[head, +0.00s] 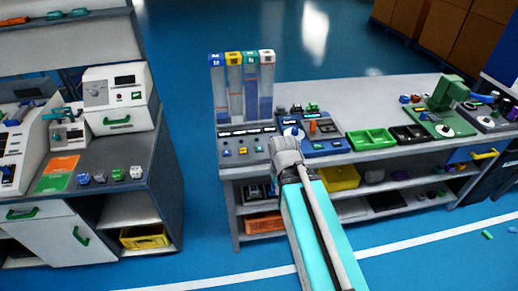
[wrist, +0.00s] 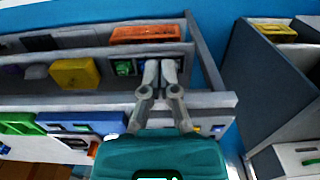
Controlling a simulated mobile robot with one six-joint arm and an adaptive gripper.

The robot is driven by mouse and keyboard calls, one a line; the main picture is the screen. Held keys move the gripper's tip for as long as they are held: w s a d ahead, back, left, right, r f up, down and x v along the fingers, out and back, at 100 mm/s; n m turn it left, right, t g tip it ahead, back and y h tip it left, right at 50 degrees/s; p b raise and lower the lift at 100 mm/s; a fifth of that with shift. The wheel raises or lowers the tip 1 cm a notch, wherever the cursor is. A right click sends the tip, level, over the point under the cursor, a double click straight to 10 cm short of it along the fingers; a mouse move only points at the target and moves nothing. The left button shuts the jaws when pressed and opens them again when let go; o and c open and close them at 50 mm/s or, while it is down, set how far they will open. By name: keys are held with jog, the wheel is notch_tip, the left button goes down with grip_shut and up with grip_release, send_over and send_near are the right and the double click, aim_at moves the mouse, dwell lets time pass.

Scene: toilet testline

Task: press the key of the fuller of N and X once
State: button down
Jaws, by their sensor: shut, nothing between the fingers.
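Four upright clear columns stand at the bench's left end in the head view. The N column (head: 251,95) has a green cap and the X column (head: 266,92) a white one. Both show blue in their lower parts; their exact levels are too small to compare surely. Below them is a grey key console (head: 232,158) with small coloured keys, including a blue, a yellow and a green key (head: 258,149). The white key is not clearly visible near my gripper. My gripper (head: 286,142) is shut and empty, beside the console's right end; its closed fingers (wrist: 159,72) show in the wrist view.
A blue device (head: 325,147) with knobs adjoins the console on the right, then a green tray (head: 371,139). Shelves below hold a yellow bin (head: 342,178) and an orange box (head: 264,224). A separate left bench carries white machines (head: 118,98). Blue floor lies between.

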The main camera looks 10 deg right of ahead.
dwell(0.5)
notch_tip(320, 180, up, 2)
jog(key=r+m+t+y+b, duration=0.1)
jog(key=m+t+y+b, duration=0.15)
jog(key=t+y, duration=0.35)
send_over(257, 147)
jog(key=s+d, duration=0.1)
jog(key=s, duration=0.1)
jog(key=t, duration=0.1)
jog(key=shift+w+f+n+h+b, duration=0.2)
jog(key=shift+f+n+h+b, duration=0.05)
jog(key=shift+n+h+b, duration=0.1)
jog(key=shift+f, duration=0.1)
notch_tip(257, 147, down, 9)
jog(key=b, duration=0.8)
jog(key=shift+r+b, duration=0.2)
jog(key=shift+b, duration=0.15)
jog(key=shift+f+b, duration=0.8)
dwell(1.3)
jog(key=shift+r, duration=0.2)
jog(key=shift+r+p, duration=0.65)
jog(key=shift+p, duration=0.2)
